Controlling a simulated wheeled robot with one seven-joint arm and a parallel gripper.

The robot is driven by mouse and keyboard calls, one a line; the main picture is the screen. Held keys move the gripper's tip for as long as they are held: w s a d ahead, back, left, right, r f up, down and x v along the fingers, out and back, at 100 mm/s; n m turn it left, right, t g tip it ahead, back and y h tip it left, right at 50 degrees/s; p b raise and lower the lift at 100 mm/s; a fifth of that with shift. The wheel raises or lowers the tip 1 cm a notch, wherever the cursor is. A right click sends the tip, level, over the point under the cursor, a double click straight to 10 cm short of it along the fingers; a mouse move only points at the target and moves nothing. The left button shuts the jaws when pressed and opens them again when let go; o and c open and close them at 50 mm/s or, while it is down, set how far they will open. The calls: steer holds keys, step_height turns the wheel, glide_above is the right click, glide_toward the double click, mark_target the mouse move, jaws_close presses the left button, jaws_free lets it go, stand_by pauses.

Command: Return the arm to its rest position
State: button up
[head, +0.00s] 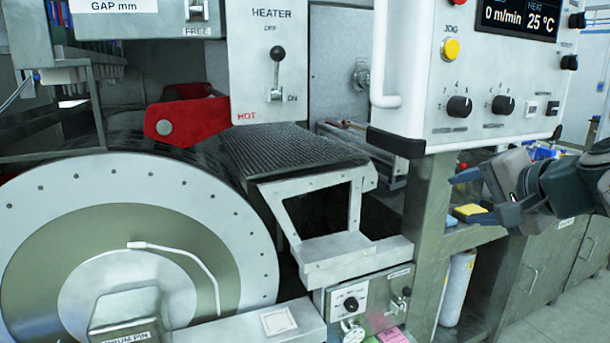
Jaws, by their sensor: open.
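My gripper (466,198) is at the right side of the head view, below the control panel (470,80). Its two fingers point left and stand apart, with nothing between them. My arm reaches in from the right edge. The gripper appears apart from the machine. The large drum (225,235) fills the lower left, with a plate marked DRUM PIN at its front. The heater panel (262,60) has a lever (277,72) with a black knob, marked OFF above and ON below; the lever's knob is up, near OFF.
A red bracket (185,120) sits beside the HOT label. A metal frame (318,215) juts out beside the drum. A small switch box (368,303) is below it. A yellow item (468,211) lies on a shelf behind my gripper. Open floor (570,310) shows at lower right.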

steer(key=s+a+f+n+g+h+p, duration=0.1)
steer(key=s+a+f+n+g+p, duration=0.3)
steer(key=s+a+f+n, duration=0.1)
steer(key=s+a+f+n+g+h+p, duration=0.2)
steer(key=s+a+f+n+g+p, duration=0.2)
steer(key=s+a+f, duration=0.4)
step_height(320, 180, down, 4)
steer(key=shift+a+f+n+g, duration=0.25)
steer(key=shift+a+n+g, duration=0.25)
steer(key=shift+n, duration=0.6)
steer(key=shift+d, duration=0.1)
